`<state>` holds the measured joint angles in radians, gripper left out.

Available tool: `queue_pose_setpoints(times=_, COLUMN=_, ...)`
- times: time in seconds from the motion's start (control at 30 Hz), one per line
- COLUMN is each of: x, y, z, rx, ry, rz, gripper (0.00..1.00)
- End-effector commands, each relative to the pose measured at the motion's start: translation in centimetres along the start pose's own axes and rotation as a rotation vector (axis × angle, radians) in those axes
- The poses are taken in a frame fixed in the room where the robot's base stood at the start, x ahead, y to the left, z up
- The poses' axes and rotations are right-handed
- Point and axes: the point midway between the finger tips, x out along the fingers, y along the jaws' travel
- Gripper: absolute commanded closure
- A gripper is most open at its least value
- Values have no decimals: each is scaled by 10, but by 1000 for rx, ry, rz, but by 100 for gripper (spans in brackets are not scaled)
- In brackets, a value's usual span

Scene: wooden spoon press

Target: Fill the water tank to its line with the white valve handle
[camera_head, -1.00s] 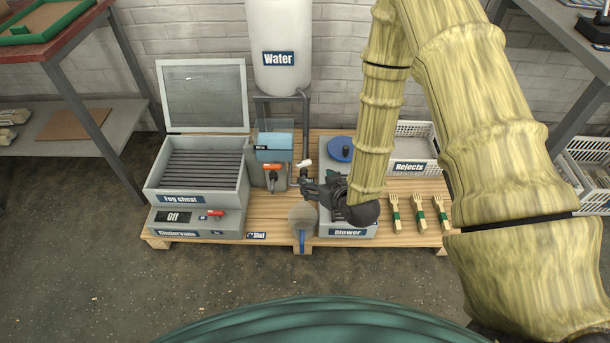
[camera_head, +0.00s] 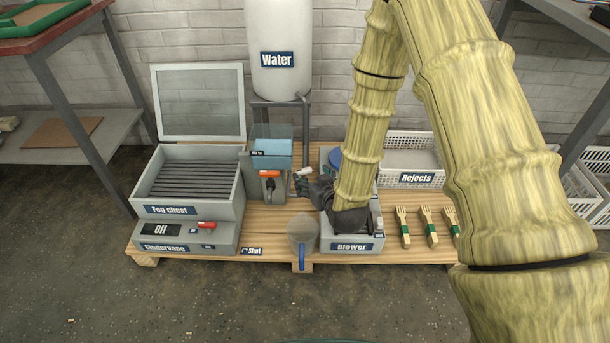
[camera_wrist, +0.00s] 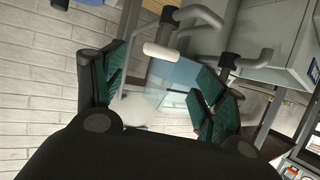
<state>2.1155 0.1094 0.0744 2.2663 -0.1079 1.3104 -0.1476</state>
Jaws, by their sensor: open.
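The white valve handle (camera_head: 304,171) sits on a dark pipe below the large white Water vessel (camera_head: 279,45). In the wrist view the white handle (camera_wrist: 160,51) shows as a short cylinder just beyond the fingertips. A small clear tank (camera_head: 271,150) with light blue water stands left of the valve; its fill line is too small to read. My gripper (camera_head: 306,186) is beside the handle, partly hidden by my own arm. In the wrist view my gripper (camera_wrist: 160,86) has its green-padded fingers spread apart, with nothing between them.
An orange-red handle (camera_head: 269,174) is under the small tank. The Fog chest (camera_head: 190,208) is left, the Blower (camera_head: 350,246) below my arm. A grey scoop-like vessel (camera_head: 302,232) with a blue handle stands at the platform's front. Wooden forks (camera_head: 428,226) and the Rejects crate (camera_head: 412,161) are right.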

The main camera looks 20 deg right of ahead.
Motion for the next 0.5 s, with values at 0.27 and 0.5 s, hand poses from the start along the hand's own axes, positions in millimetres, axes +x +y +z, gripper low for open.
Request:
queue_pose_setpoints(times=0.27, x=45, y=0, z=3, rx=0, ry=2, rz=-1, gripper=29)
queue_pose_setpoints(times=0.5, x=64, y=0, z=1, rx=0, ry=0, rz=-1, gripper=29)
